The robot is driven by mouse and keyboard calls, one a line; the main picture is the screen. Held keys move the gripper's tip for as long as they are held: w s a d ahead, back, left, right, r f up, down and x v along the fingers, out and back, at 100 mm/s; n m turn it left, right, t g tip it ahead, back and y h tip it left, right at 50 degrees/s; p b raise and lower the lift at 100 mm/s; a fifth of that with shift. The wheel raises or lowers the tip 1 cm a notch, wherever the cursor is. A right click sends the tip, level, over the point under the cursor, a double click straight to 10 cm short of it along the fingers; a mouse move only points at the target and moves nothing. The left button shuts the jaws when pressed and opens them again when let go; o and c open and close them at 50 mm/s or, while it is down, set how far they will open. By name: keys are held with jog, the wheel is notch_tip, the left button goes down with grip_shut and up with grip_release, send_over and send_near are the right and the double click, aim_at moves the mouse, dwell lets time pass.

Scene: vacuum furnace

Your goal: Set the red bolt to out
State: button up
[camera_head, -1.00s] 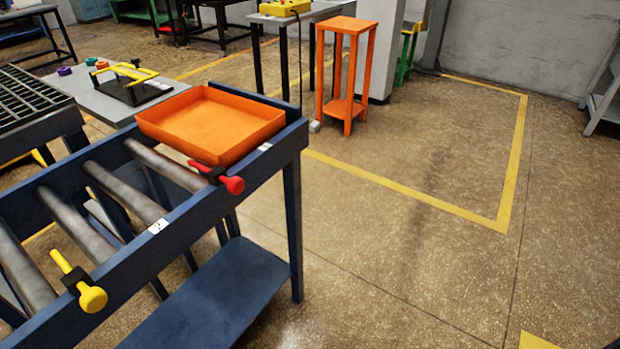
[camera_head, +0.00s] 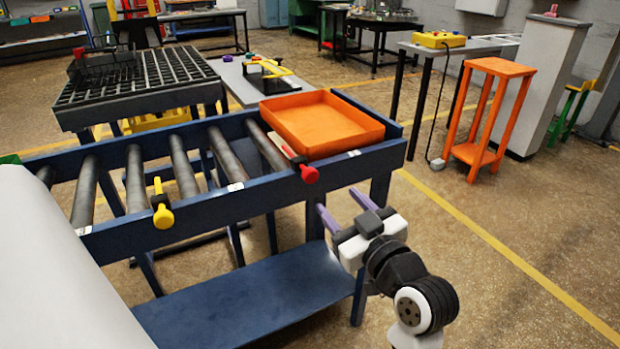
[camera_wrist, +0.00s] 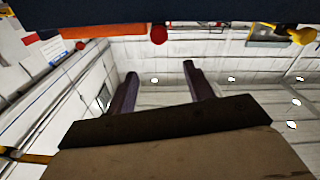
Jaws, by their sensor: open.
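The red bolt (camera_head: 309,174) has a round red knob and sits on the front rail of the blue roller table (camera_head: 110,238), beside the orange tray (camera_head: 320,126). Its knob stands out on the near side, and a red end shows behind the rail. In the wrist view the red knob (camera_wrist: 158,35) hangs near the top edge, between the directions of my fingers. My gripper (camera_head: 341,207) is open and empty. Its two purple fingers are apart, in front of the rail, right of and below the red knob, not touching it.
A yellow bolt (camera_head: 162,212) sits on the same rail to the left. The table's lower blue shelf (camera_head: 250,295) lies beneath. An orange stand (camera_head: 487,120) is at the right behind. The floor (camera_head: 500,225) right of the table is clear.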

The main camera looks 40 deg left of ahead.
aim_at(313, 177)
jog(key=x, duration=0.4)
jog(key=f+x, duration=0.1)
jog(key=x, duration=0.3)
jog(key=p+x, duration=0.1)
jog(key=x, duration=0.4)
jog(key=shift+w+f, duration=0.1)
jog(key=shift+f, duration=0.25)
grip_shut()
